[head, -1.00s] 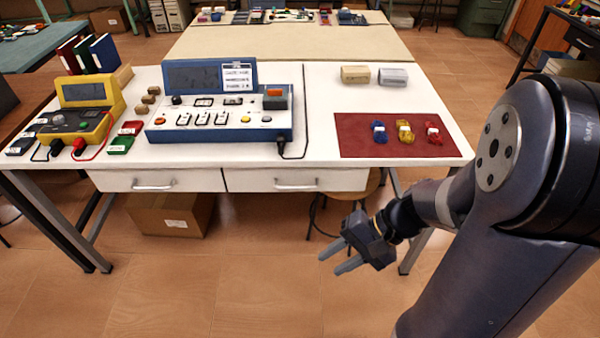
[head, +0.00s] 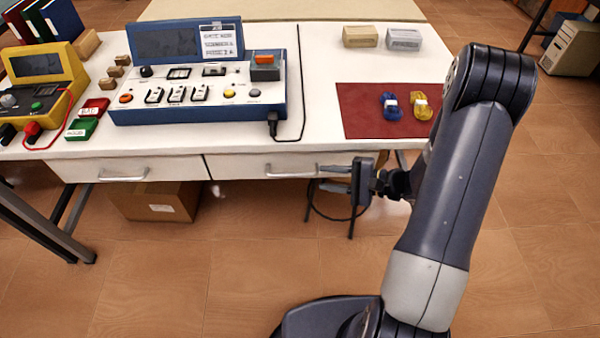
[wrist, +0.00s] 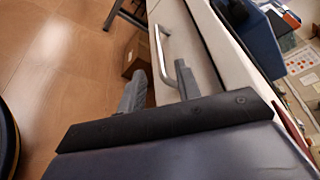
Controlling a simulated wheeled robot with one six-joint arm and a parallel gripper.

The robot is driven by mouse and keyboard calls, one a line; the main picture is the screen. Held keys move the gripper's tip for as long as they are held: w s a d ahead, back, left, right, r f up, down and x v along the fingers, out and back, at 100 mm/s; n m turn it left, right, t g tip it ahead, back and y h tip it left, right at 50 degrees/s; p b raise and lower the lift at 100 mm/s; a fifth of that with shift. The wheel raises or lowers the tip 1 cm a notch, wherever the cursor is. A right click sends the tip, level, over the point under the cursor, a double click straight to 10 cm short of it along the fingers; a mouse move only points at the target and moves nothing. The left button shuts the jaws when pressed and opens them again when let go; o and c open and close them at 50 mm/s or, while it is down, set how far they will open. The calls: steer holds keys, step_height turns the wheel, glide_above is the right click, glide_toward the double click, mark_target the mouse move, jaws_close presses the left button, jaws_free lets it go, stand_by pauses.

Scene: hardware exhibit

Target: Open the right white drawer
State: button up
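The right white drawer (head: 240,166) is under the front edge of the white table and looks shut, with its front about level with the left drawer. Its metal bar handle (head: 290,174) also shows in the wrist view (wrist: 159,52). My gripper (head: 322,179) is at the right end of this handle, pointing left along the drawer front. Its two fingers are apart, one higher and one lower, with nothing between them. In the wrist view my gripper (wrist: 160,90) has the handle's near end between or just beyond its fingertips; contact cannot be told.
The left drawer (head: 125,169) is beside it, shut. A cardboard box (head: 158,203) and a stool are under the table. A blue console (head: 200,100), a yellow meter (head: 45,85) and a red mat (head: 365,110) lie on the table. The floor in front is clear.

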mark_target(301, 175)
steer(key=x, duration=0.8)
jaws_close()
stand_by(0.5)
